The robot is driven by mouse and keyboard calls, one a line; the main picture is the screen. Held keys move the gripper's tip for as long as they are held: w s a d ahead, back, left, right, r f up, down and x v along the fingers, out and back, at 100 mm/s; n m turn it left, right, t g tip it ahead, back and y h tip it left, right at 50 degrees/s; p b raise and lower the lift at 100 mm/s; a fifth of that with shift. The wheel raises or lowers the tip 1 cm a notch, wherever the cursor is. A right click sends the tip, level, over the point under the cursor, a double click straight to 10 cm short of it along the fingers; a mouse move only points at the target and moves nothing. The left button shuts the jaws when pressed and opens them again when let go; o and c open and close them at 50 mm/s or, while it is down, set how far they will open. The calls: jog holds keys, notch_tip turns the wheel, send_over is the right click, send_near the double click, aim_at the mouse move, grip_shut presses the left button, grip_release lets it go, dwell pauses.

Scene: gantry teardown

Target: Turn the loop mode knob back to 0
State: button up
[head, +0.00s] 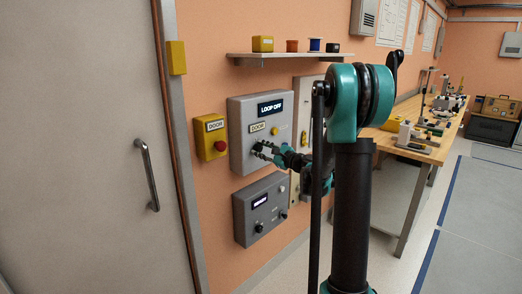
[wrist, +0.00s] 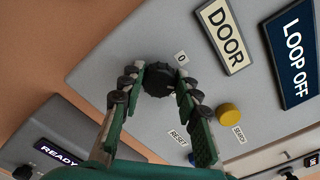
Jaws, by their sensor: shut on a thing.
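The loop mode knob (wrist: 158,78) is black and round, on the grey panel (head: 237,170) whose display reads LOOP OFF (head: 271,107). My gripper (wrist: 156,82) has a finger on each side of the knob and is shut on it. A label 0 (wrist: 181,57) sits beside the knob, and a RESET label (wrist: 179,139) lies on its other side. The knob's pointer is not clear to me. In the head view my gripper (head: 262,150) reaches the panel from the right, and the knob is partly hidden by the fingers.
A yellow button (wrist: 229,113) marked SEARCH is close to one finger. A yellow DOOR box (head: 210,138) with a red button is left of the panel. A lower grey box (head: 261,208) and a shelf (head: 290,55) are nearby. A workbench (head: 410,150) stands at right.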

jog(key=n, duration=0.5)
jog(key=shift+f+n, duration=0.1)
jog(key=shift+n, duration=0.2)
jog(key=shift+s+f+n, duration=0.1)
jog(key=shift+n, duration=2)
jog(key=o, duration=1.2)
jog(key=shift+c, duration=0.2)
jog(key=v, duration=1.2)
jog(key=shift+a, duration=0.1)
